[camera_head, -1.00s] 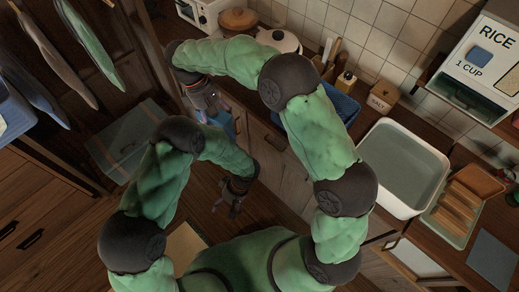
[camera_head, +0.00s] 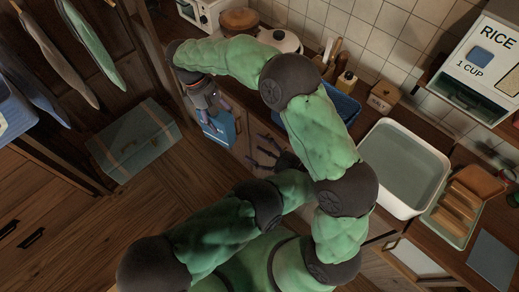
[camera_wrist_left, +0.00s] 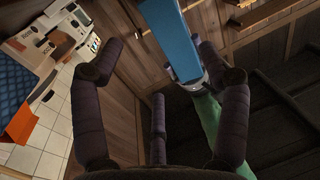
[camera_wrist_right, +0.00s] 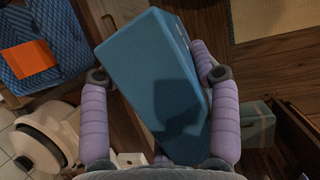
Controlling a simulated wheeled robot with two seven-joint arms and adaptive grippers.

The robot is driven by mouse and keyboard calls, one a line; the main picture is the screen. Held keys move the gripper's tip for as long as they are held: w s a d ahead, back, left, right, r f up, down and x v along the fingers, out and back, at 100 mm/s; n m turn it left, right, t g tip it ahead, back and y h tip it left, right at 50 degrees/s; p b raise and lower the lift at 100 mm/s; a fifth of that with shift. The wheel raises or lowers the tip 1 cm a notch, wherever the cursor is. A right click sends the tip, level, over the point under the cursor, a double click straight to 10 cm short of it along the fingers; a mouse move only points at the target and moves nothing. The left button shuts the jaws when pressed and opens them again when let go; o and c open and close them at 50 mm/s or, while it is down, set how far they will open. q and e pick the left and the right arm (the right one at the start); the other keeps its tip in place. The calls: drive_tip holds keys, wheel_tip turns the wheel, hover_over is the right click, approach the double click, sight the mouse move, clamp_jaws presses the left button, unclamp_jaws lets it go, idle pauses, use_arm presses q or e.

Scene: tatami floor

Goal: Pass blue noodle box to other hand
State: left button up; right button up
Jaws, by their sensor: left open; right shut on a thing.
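The blue noodle box (camera_head: 219,131) is held in my right gripper (camera_head: 214,106) at the left of the counter front in the head view. In the right wrist view the box (camera_wrist_right: 150,75) lies tilted between the purple fingers. My left gripper (camera_head: 262,151) is open and empty, to the right of the box and a little lower in the picture. In the left wrist view the box (camera_wrist_left: 168,38) shows beyond the spread fingers, apart from them. The far fingertips of the right gripper are partly hidden by the box.
A teal chest (camera_head: 135,142) stands on the wooden floor at left. The counter holds a white basin (camera_head: 399,190), a blue basket (camera_head: 343,104), a white pot (camera_head: 279,40) and a salt box (camera_head: 383,97). Clothes (camera_head: 92,45) hang at upper left.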

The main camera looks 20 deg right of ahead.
sight(234, 136)
use_arm(q)
drive_tip(key=x, duration=1.1)
drive_tip(key=shift+w+a+f, duration=0.1)
drive_tip(key=shift+w+a, duration=0.05)
drive_tip(key=shift+w, duration=0.1)
drive_tip(key=c, duration=1.1)
drive_tip(key=shift+c, duration=0.3)
use_arm(e)
drive_tip(key=o, duration=1.5)
drive_tip(key=shift+a, duration=0.1)
drive_tip(key=v, duration=1.2)
